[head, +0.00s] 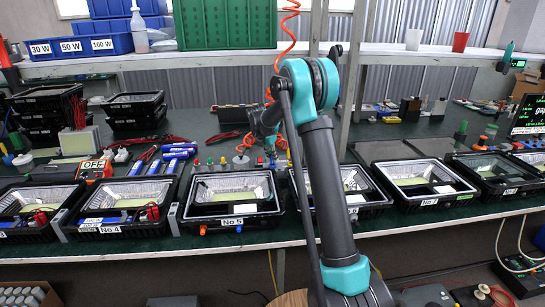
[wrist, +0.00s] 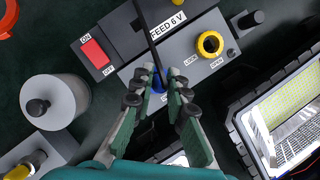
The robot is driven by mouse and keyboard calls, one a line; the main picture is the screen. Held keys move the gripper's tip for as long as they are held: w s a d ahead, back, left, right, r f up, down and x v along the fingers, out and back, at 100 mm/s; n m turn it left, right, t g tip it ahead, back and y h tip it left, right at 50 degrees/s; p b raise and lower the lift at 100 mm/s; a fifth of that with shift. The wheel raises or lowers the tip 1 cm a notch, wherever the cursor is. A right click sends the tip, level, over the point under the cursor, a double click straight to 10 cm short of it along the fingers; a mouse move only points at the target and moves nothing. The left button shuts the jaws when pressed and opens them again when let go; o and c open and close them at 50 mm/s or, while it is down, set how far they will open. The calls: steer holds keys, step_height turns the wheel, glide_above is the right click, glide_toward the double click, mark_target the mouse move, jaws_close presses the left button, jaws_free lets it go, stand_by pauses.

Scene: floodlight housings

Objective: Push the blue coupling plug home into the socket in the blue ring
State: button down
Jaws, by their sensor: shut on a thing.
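In the wrist view my gripper (wrist: 160,80) is shut on the blue coupling plug (wrist: 159,84), with a finger on either side. A black cable runs up from between the fingertips. The plug is over the near part of a grey box (wrist: 122,50) labelled "FEED 6 V". The blue ring and its socket cannot be told apart behind the fingers and plug, so I cannot tell how deep the plug sits. In the head view the end of my arm is over the bench; the fingertips and plug are too small to make out.
The grey box carries a red switch (wrist: 95,53) and a yellow ring (wrist: 210,44) marked LOCK and OPEN. A grey cylinder (wrist: 50,104) stands at left, a floodlight housing (wrist: 242,118) at right. A row of housings, including one marked No 5 (head: 233,222), lines the bench front.

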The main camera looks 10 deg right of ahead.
steer(key=shift+f, duration=0.6)
steer(key=c, duration=1.4)
jaws_free()
steer(key=v, duration=1.2)
